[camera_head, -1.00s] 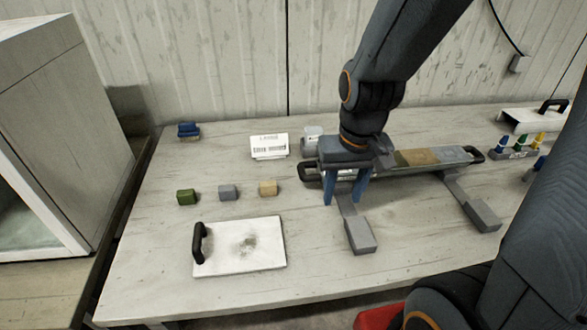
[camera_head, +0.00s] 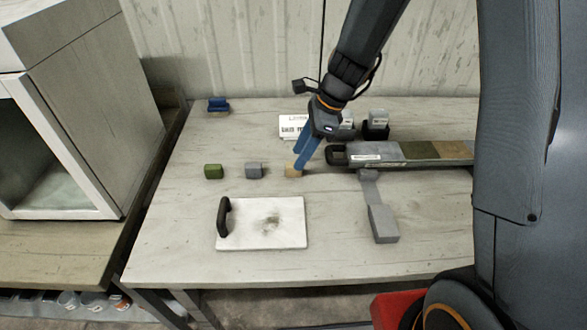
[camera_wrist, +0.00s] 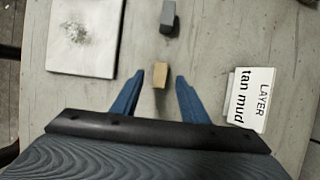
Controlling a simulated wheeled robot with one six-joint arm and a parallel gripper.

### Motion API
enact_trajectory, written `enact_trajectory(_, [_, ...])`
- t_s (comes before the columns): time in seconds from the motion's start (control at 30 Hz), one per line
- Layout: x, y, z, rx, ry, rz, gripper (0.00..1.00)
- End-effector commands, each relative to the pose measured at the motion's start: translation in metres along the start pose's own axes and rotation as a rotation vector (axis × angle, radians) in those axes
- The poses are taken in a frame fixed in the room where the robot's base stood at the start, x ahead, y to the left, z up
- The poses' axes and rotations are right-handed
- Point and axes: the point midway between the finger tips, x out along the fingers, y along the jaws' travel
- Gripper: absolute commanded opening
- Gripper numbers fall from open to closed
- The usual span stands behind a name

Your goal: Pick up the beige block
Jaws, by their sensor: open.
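The beige block (camera_head: 291,170) is a small tan cube at the right end of a row on the table, beside a grey block and a green block. In the wrist view the beige block (camera_wrist: 160,75) lies just ahead of and between the two blue fingertips. In the wrist view my gripper (camera_wrist: 160,78) has a finger on each side with a gap to the block. I cannot tell its exact height above the table.
The grey block (camera_head: 254,170) and green block (camera_head: 213,171) stand to the left. A white board with black handle (camera_head: 275,222) lies in front. A white label card (camera_head: 292,125) stands behind. A long core tray (camera_head: 367,153) lies to the right, with a grey support (camera_head: 383,223).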

Motion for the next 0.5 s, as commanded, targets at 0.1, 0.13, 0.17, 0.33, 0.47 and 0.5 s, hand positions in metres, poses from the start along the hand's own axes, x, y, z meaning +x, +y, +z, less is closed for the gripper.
enact_trajectory(0.1, [0.011, 0.001, 0.001, -0.001, 0.001, 0.004, 0.41])
enact_trajectory(0.13, [0.016, 0.002, 0.000, 0.000, 0.001, 0.005, 0.41])
enact_trajectory(0.17, [0.019, 0.001, 0.000, -0.001, 0.002, 0.004, 0.41])
enact_trajectory(0.33, [0.041, 0.000, 0.001, -0.003, 0.001, 0.003, 0.41])
enact_trajectory(0.47, [0.049, 0.000, 0.000, -0.003, 0.001, 0.001, 0.41])
enact_trajectory(0.5, [0.049, 0.000, 0.000, -0.003, 0.002, 0.001, 0.41])
